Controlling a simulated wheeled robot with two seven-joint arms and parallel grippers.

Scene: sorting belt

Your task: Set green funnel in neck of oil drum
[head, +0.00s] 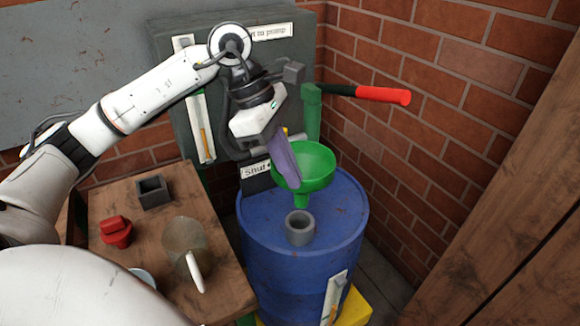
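The green funnel (318,167) is above the blue oil drum (290,265) in the head view, its spout pointing down behind and above the grey neck (300,228) on the drum's top. In the picture the spout's tip shows just above the neck's rim; I cannot tell the exact gap. My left gripper (287,160) is at the funnel's left rim, with a purple finger against or over it. The fingers seem closed on the rim, with the far finger hidden. My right gripper is not in view.
A wooden table (210,285) at left holds a jug (187,245), a red cap-like object (116,232) and a small dark box (152,192). A green pump with a red handle (383,95) rises behind the drum. Brick walls and a wooden post (500,240) bound the right.

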